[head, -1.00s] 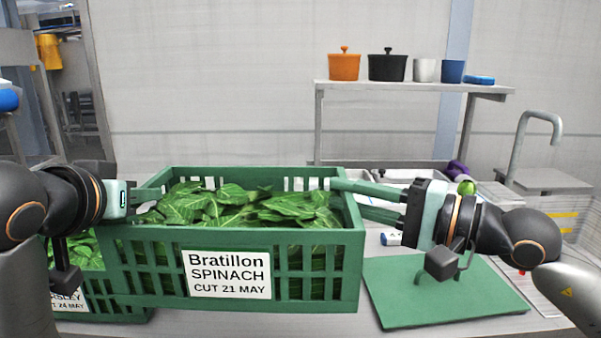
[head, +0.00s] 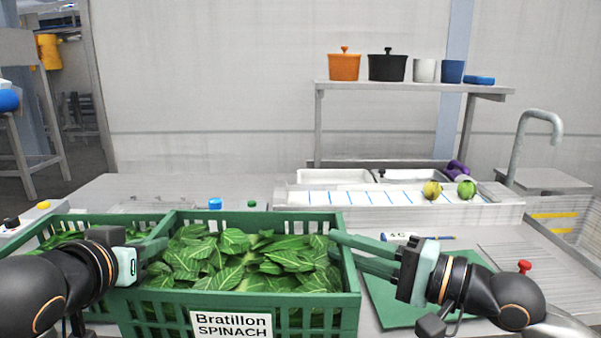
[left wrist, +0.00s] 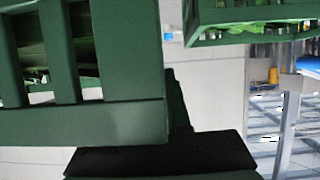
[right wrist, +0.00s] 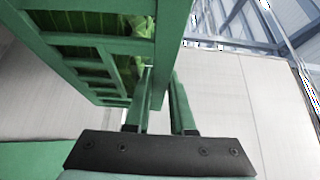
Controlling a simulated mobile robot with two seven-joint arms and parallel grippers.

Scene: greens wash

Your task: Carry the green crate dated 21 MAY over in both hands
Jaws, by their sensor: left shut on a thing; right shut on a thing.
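The green crate (head: 260,300) of spinach leaves is at front centre, its label (head: 231,325) cut by the bottom of the head view; only "Bratillon SPINACH" reads there now. My left gripper (head: 150,250) is shut on its left end and my right gripper (head: 338,248) on its right end. The crate looks about level. Its underside is out of frame, so I cannot tell whether it touches the counter. The crate wall fills much of the left wrist view (left wrist: 120,120) and also shows in the right wrist view (right wrist: 170,40).
Another green crate of leaves (head: 100,219) stands close on the left, partly hidden by my left arm. A green board (head: 400,305) lies to the right, with a marker (head: 400,237) behind it. A marked white board (head: 340,197) with round vegetables lies behind.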

